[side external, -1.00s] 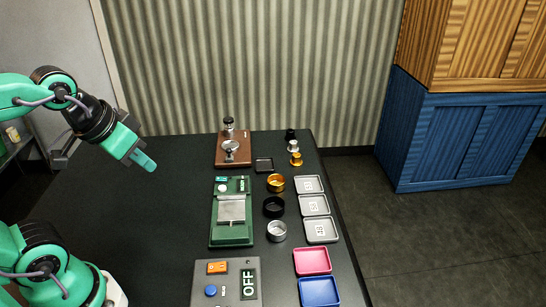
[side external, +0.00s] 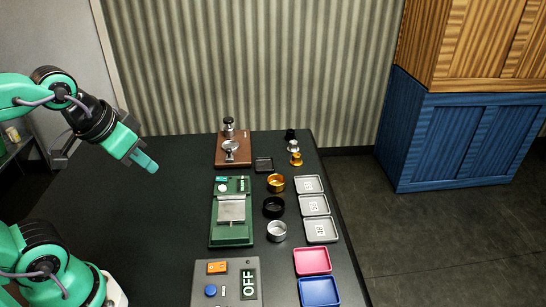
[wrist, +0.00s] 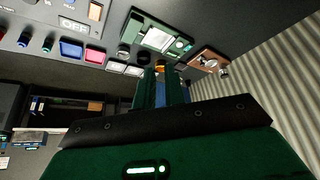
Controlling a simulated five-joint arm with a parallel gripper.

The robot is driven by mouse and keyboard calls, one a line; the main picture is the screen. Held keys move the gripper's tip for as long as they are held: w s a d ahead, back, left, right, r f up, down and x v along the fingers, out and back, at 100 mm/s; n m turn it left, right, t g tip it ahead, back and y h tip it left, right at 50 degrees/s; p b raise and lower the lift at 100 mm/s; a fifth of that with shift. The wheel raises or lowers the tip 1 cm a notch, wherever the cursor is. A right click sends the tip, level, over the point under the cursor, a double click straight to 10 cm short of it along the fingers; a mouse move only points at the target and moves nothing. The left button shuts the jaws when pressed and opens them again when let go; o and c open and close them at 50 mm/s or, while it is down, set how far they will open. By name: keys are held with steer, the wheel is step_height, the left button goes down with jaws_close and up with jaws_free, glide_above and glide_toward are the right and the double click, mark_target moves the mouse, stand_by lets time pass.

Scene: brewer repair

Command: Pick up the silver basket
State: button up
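The silver basket (side external: 277,231) is a small open metal ring standing on the dark table, nearest of a row of baskets. A black basket (side external: 273,206) and a gold basket (side external: 276,183) stand behind it. My gripper (side external: 148,163) is in the air over the left of the table, far left of the baskets, tilted down to the right. In the wrist view, my gripper (wrist: 162,90) shows its two fingers with a narrow gap and nothing held. The silver basket is small and hard to make out in that view.
A green scale (side external: 232,235) stands left of the baskets. Grey numbered trays (side external: 334,229), a pink tray (side external: 312,261) and a blue tray (side external: 319,292) line the right edge. The OFF panel (side external: 226,282) is in front; a brown stand (side external: 233,152) is behind. The left table is clear.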

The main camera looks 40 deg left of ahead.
steer(key=o, duration=1.1)
steer(key=shift+o, duration=0.2)
steer(key=shift+w, duration=0.1)
steer(key=w+d+f+n+g, duration=0.35)
steer(key=w+d, duration=0.35)
steer(key=w, duration=0.6)
steer(key=w+d+f+n+g, duration=0.1)
steer(key=w+d+f, duration=0.2)
steer(key=f, duration=0.3)
steer(key=w+d+f+n+g, duration=0.1)
steer(key=w+d+f, duration=0.3)
steer(key=d+f, duration=0.1)
steer(key=shift+d+f, duration=0.2)
steer(key=shift+f, duration=0.65)
steer(key=shift+n, duration=0.25)
steer(key=shift+f, duration=1.3)
